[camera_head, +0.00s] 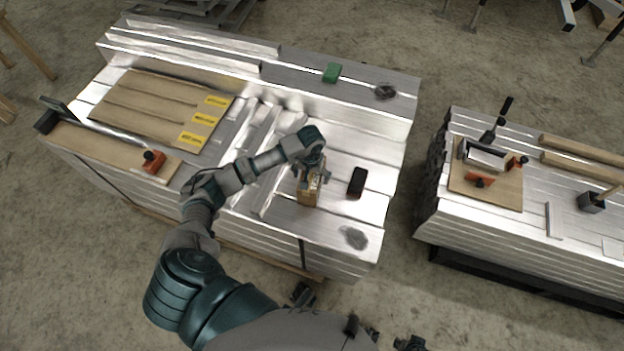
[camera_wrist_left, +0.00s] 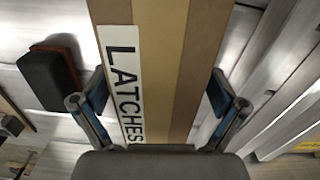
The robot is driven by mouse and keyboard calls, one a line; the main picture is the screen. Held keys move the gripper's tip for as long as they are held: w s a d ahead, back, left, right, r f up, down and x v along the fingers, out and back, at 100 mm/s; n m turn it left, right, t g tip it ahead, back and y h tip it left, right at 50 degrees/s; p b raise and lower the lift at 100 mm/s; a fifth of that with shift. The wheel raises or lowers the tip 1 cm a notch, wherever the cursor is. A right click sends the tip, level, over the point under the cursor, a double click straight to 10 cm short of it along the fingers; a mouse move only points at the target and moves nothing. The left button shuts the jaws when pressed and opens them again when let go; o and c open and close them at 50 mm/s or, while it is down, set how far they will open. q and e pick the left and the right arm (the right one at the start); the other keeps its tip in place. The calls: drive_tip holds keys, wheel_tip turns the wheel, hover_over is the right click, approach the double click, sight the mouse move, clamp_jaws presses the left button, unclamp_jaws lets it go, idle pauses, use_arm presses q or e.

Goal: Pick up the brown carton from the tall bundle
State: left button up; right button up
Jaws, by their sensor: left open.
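The brown carton (camera_head: 308,195) stands on the silvery top of the tall bundle (camera_head: 342,147), near its front right part. My left gripper (camera_head: 312,173) is directly over the carton, coming from above. In the left wrist view the carton (camera_wrist_left: 195,50) fills the middle, with tan tape and a white label reading "LATCHES". The gripper's fingers (camera_wrist_left: 158,92) are open, one on each side of the carton. A gap shows beside the right finger; contact on the left side is unclear. My right gripper does not show clearly.
A black and red block (camera_head: 357,182) lies just right of the carton; it also shows in the left wrist view (camera_wrist_left: 50,75). A green block (camera_head: 332,73), a brown board (camera_head: 150,105) and an orange tool (camera_head: 153,162) lie elsewhere. A lower bundle (camera_head: 440,200) stands right, across a floor gap.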

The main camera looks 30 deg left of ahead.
use_arm(q)
drive_tip(key=shift+a+f, duration=0.2)
drive_tip(key=shift+f, duration=0.2)
drive_tip(key=shift+d+r, duration=0.1)
drive_tip(key=shift+d, duration=0.15)
drive_tip(key=shift+c, duration=0.8)
drive_tip(key=shift+d, duration=0.25)
drive_tip(key=c, duration=0.8)
drive_tip(key=shift+r, duration=0.1)
drive_tip(key=c, duration=0.7)
drive_tip(key=shift+a, duration=0.2)
